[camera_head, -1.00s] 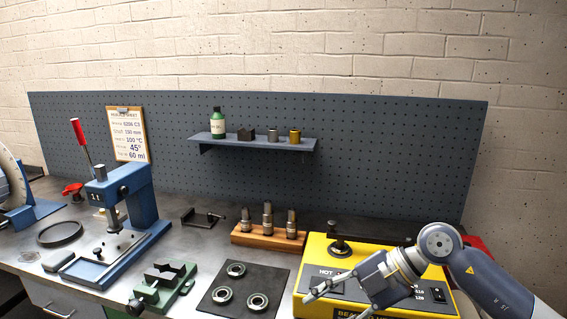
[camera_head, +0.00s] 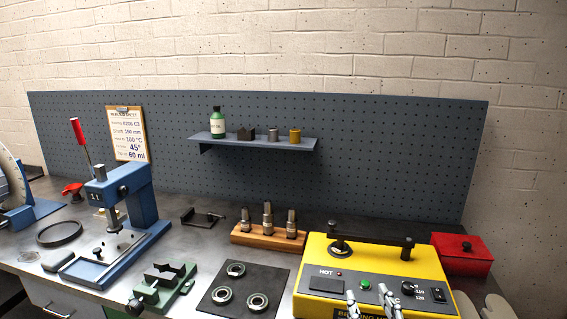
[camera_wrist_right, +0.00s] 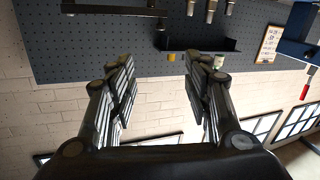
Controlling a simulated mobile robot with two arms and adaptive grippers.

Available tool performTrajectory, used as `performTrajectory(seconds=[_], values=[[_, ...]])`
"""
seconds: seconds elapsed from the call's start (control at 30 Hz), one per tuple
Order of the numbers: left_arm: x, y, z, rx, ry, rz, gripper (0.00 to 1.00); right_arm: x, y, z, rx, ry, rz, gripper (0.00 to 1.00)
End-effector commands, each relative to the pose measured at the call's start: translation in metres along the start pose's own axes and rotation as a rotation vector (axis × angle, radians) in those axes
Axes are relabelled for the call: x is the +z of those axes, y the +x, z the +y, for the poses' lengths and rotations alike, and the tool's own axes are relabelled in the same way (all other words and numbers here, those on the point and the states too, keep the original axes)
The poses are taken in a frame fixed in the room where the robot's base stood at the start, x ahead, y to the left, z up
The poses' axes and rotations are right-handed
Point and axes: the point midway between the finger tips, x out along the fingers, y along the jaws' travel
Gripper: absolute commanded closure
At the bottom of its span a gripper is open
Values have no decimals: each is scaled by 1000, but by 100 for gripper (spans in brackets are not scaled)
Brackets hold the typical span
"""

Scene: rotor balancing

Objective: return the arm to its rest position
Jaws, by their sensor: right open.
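My right gripper (camera_head: 374,304) shows only by its fingertips at the bottom edge of the head view, in front of the yellow bearing heater (camera_head: 440,268). In the right wrist view the two fingers of this gripper (camera_wrist_right: 163,88) stand wide apart with nothing between them. That view is upside down and shows the pegboard (camera_wrist_right: 90,50) and wall beyond the fingers. The rest of my right arm is out of the head view. My left gripper is not in view.
A red box (camera_head: 462,256) stands right of the heater. A wooden block (camera_head: 268,238) with metal sockets, a black mat (camera_head: 247,275) with bearings, a green vise (camera_head: 160,288) and a blue press (camera_head: 140,200) fill the bench. A shelf (camera_head: 255,143) hangs above.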

Motion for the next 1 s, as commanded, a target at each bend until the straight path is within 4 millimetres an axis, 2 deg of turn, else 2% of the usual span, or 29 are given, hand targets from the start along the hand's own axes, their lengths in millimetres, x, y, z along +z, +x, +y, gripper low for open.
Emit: performTrajectory(seconds=[0.03, 0.1, 0.2, 0.3, 0.43, 0.63, 0.67, 0.7, 0.87, 1.0], values=[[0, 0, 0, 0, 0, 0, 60, 35, -16, 5, 28, 21, -129, 54], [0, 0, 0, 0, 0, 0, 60, 80, -41, 10, 52, 32, -311, 54], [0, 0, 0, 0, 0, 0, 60, 136, -87, 9, 50, 42, -556, 54], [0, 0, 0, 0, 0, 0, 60, 176, -132, 4, 21, 43, -756, 54], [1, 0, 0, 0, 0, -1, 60, 208, -187, -6, -36, 45, -962, 54], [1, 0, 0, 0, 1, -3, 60, 234, -264, -23, -148, 48, -1213, 54], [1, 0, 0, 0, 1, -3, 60, 240, -267, -25, -158, 46, -1232, 54], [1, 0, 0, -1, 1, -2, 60, 251, -260, -26, -155, 44, -1229, 54], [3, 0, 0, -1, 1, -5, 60, 292, -250, -33, -157, 42, -1244, 54], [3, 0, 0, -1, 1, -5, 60, 336, -244, -41, -161, 41, -1261, 54]])
